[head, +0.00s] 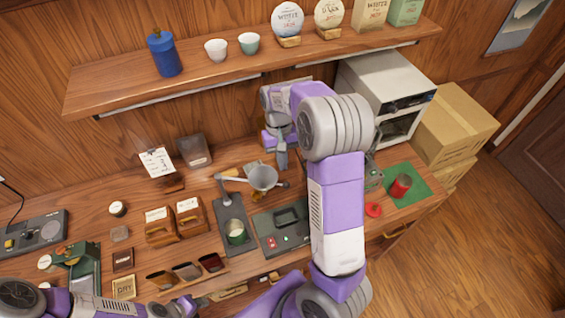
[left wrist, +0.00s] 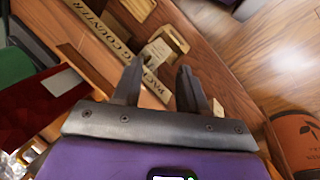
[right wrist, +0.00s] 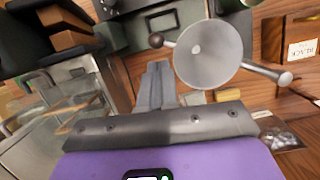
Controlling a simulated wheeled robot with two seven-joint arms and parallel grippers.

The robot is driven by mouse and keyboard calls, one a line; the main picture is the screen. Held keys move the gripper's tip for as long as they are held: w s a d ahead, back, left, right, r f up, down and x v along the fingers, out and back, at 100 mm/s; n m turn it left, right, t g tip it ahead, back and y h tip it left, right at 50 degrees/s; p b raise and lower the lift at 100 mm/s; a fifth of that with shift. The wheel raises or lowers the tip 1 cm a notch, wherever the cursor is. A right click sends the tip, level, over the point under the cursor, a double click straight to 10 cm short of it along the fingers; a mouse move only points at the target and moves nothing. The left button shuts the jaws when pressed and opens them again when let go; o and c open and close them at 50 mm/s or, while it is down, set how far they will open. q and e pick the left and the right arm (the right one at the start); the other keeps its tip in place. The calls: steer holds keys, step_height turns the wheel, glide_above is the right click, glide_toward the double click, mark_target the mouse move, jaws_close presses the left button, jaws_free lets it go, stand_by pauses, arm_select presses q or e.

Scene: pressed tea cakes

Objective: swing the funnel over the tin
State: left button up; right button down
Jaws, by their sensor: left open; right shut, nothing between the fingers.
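The grey metal funnel (head: 263,178) is on a swing arm from a post on a dark stand (head: 229,212). The green tin (head: 236,231) stands open on the front of that stand, and the funnel is off behind and right of it. My right gripper (head: 282,164) is shut and empty, close by the funnel. In the right wrist view its fingers (right wrist: 156,84) are beside the funnel (right wrist: 208,54) and its dark knob (right wrist: 156,40); I cannot tell if they touch. My left gripper (left wrist: 157,88) is open and empty near the counter's front edge.
A dark scale-like unit (head: 283,230) is right of the stand. Wooden boxes (head: 161,226) are on its left. A red canister (head: 400,187) stands on a green mat, with a red lid (head: 373,210) nearby. A shelf (head: 240,70) hangs above. My right arm covers part of the counter.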

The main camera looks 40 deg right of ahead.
arm_select(q)
steer(key=r+p, duration=0.3)
steer(key=r, duration=0.1)
steer(key=shift+w+r+p, duration=0.2)
steer(key=shift+r+p, duration=0.15)
steer(key=shift+p, duration=0.05)
arm_select(e)
steer(key=v, duration=0.5)
steer(key=shift+r, duration=0.15)
